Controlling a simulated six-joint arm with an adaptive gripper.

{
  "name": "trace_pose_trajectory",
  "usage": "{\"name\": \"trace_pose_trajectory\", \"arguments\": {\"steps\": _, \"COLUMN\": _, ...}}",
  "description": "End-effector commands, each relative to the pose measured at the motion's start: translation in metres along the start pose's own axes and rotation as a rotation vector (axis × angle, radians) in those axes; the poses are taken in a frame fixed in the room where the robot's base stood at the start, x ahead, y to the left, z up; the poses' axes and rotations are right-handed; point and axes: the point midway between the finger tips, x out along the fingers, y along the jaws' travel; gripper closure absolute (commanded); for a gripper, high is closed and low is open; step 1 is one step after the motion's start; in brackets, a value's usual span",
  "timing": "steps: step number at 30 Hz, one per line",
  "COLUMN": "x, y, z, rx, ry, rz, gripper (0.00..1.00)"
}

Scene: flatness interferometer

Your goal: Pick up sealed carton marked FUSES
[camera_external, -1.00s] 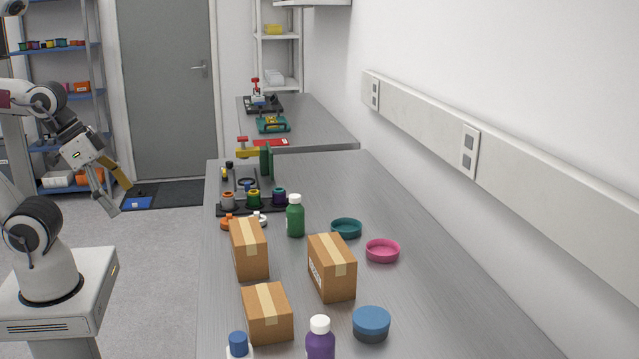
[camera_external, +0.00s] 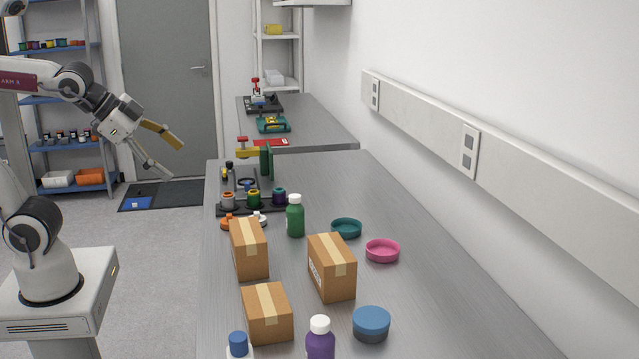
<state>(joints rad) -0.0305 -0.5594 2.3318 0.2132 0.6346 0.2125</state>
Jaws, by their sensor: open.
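Three sealed brown cartons with pale tape stand on the grey bench (camera_external: 420,315). One carton (camera_external: 249,250) is at the back left. A second carton (camera_external: 331,268) is to its right and has a white label with dark print on its left face, too small to read. A third carton (camera_external: 267,314) is nearest the camera. I cannot tell which one is marked FUSES. My gripper (camera_external: 178,160) is open and empty, in the air left of the bench, above and well apart from the cartons.
A green bottle (camera_external: 295,217) stands behind the cartons. A teal dish (camera_external: 346,228), a pink dish (camera_external: 382,251) and a blue-lidded tub (camera_external: 371,323) lie to the right. A purple bottle (camera_external: 320,341) and a blue-capped bottle (camera_external: 238,345) are in front. The bench's right side is clear.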

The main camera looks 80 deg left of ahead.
Motion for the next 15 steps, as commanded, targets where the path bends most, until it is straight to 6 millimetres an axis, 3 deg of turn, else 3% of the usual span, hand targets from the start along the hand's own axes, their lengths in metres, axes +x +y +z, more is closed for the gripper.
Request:
{"name": "trace_pose_trajectory", "arguments": {"steps": 6, "x": 0.018, "y": -0.046, "z": -0.075, "rx": 0.24, "ry": 0.12, "rz": -0.12, "gripper": 0.28}}
{"name": "trace_pose_trajectory", "arguments": {"steps": 15, "x": 0.039, "y": -0.09, "z": -0.174, "rx": 0.591, "ry": 0.27, "rz": -0.28, "gripper": 0.28}}
